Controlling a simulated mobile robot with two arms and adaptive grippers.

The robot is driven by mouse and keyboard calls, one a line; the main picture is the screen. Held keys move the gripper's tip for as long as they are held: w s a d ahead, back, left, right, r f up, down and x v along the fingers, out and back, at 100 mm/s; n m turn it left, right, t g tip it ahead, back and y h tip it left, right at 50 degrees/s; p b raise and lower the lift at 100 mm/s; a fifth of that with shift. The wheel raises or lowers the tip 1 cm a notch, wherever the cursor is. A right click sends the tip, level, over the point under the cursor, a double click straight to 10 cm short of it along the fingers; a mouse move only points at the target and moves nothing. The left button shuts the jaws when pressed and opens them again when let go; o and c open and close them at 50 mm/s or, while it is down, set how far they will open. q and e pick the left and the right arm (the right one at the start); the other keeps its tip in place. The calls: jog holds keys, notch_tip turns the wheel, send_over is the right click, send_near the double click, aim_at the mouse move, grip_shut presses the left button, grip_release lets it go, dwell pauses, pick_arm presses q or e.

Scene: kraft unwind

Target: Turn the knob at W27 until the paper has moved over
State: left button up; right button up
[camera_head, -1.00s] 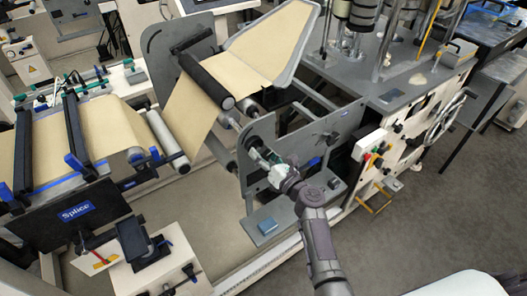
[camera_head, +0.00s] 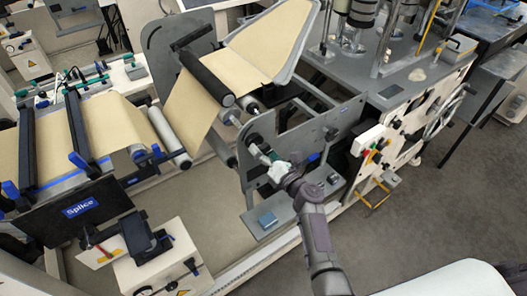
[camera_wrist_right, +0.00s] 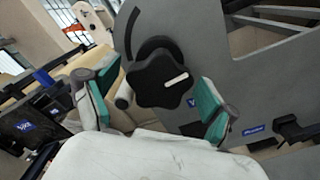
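The black star-shaped knob (camera_wrist_right: 160,80) with a white pointer mark sits on a grey side plate (camera_wrist_right: 225,60), below a dark curved slot. My right gripper (camera_head: 262,152) is at that plate in the head view. In the right wrist view its teal-padded fingers stand apart on either side of the knob, with gaps showing, so it is open. The brown paper (camera_head: 190,110) runs over the rollers and up to the right. My left gripper is not in view. I cannot read a W27 label.
A splice table with a dark "Splice" panel (camera_head: 78,210) stands at the left. A black roller (camera_head: 206,80) lies across the paper. A control box with coloured buttons (camera_head: 372,143) is right of the plate. Grey floor (camera_head: 430,220) is open at the lower right.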

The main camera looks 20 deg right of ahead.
jog(key=p+v, duration=0.2)
jog(key=v, duration=0.5)
dwell(0.3)
jog(key=shift+r, duration=0.1)
jog(key=s+a+f+n+g+h+b, duration=0.1)
jog(key=s+f+n+g+b, duration=0.15)
jog(key=s+f+n, duration=0.6)
jog(key=s+a+f+n+g+b, duration=0.1)
jog(key=s+f+n+g, duration=0.25)
jog(key=f, duration=1.05)
jog(key=s+a+f+n+g+h+b, duration=0.15)
jog(key=s+f+n+g, duration=0.35)
jog(key=f, duration=0.7)
jog(key=s+d+f+n+g+h+b, duration=0.1)
jog(key=s+d+f+n+b, duration=0.1)
jog(key=s+f+n, duration=0.4)
jog(key=s+d+f+n+g+h+b, duration=0.1)
jog(key=s+d+f+n+g+b, duration=0.1)
jog(key=s+d+f+n, duration=0.2)
jog(key=s+d+f+n+g+h+b, duration=0.1)
jog(key=s+d+f+n+g+b, duration=0.1)
jog(key=s+f+n, duration=0.8)
jog(key=s+d+n+b, duration=0.1)
jog(key=s+n, duration=0.5)
jog(key=s, duration=0.5)
jog(key=shift+s+f+h, duration=0.15)
jog(key=shift+s+h, duration=0.2)
